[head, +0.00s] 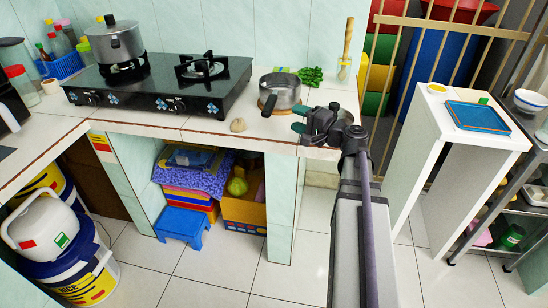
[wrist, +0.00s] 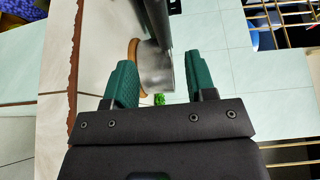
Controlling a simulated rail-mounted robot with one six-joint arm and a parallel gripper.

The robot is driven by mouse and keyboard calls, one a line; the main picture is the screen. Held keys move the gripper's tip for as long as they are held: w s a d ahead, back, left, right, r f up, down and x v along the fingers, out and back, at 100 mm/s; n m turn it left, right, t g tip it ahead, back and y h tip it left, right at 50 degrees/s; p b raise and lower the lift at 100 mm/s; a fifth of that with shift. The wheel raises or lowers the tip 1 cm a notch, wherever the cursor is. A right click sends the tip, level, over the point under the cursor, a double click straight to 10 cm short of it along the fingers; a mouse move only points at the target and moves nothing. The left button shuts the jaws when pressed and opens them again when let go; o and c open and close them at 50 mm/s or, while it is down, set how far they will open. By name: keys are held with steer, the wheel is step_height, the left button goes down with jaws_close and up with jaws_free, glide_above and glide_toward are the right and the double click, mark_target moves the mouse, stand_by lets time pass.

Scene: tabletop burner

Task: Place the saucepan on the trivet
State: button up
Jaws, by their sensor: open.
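The metal saucepan (head: 284,88) stands upright near the counter's right end. My gripper (head: 302,117) is open, just right of and in front of the pan.
A black two-burner stove (head: 165,88) with a lidded pot (head: 113,42) stands to the left. Green leaves (head: 311,76) and a cup with a brush (head: 343,68) are behind the pan. A white stand (head: 450,140) is right.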

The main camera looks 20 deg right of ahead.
steer(key=s+a+f+n+g, duration=0.2)
steer(key=a+f+n+g, duration=0.25)
steer(key=a, duration=0.45)
steer(key=s+a+f+n+g, duration=0.2)
steer(key=a+f+n+g, duration=0.1)
steer(key=a+f+g, duration=0.4)
steer(key=s+a+f+n+g+h, duration=0.2)
steer(key=s+h, duration=0.2)
steer(key=s, duration=0.1)
steer(key=s+a+f+n+g+h, duration=0.2)
steer(key=s+a+f+n+h, duration=0.1)
steer(key=s+h, duration=0.1)
steer(key=shift+s+f, duration=0.25)
steer(key=shift+s, duration=0.4)
step_height(320, 180, up, 22)
steer(key=p, duration=2.2)
